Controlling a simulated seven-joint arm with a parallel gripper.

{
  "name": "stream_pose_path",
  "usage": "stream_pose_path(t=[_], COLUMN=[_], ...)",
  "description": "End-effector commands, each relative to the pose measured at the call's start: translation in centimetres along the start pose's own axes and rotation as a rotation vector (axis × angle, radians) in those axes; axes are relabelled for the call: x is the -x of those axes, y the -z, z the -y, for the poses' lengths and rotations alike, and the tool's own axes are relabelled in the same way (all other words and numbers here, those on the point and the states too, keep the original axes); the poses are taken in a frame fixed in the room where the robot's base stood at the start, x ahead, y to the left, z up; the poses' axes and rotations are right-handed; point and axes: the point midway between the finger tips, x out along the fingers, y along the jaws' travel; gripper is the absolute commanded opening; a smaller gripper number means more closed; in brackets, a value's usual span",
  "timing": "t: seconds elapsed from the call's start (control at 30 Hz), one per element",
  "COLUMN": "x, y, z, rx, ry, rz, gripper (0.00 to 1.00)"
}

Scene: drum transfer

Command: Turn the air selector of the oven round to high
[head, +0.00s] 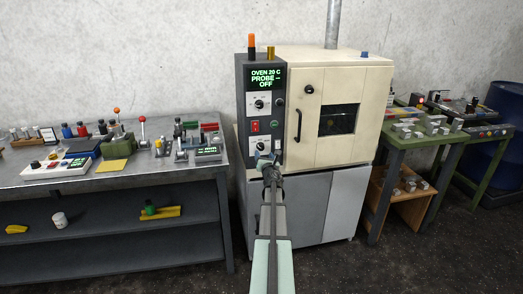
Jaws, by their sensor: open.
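The oven (300,65) is a cream cabinet with a dark control panel (244,92) on its left side. The panel's green display reads OVEN 20 C, PROBE --, OFF. An upper round knob (259,104) sits below the display, and a lower knob (260,147) shows partly just above my gripper. The knob labels are too small to read, so I cannot tell which is the air selector or where it points. My gripper (266,157) is open at the panel's lower end, close to the lower knob; whether it touches is unclear. My arm hides the area below.
A red switch (255,127) sits between the knobs. The oven door has a dark handle (299,125) and a window. A steel bench (120,182) with small tools stands left, a green table (392,140) with metal blocks right. An orange lamp (252,40) tops the panel.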

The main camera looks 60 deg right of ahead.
Motion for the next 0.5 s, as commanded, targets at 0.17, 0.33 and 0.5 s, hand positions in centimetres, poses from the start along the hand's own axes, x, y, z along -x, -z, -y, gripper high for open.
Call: stream_pose_path(t=[0.17,0.33,0.5], x=[-3.7,-6.3,-7.4], y=[0.0,0.0,0.0], z=[0.1,0.0,0.0], rx=[-0.001,-0.001,-0.001], ry=[0.000,0.000,0.000], rz=[0.000,0.000,0.000], gripper=[0.62,0.62,0.62])
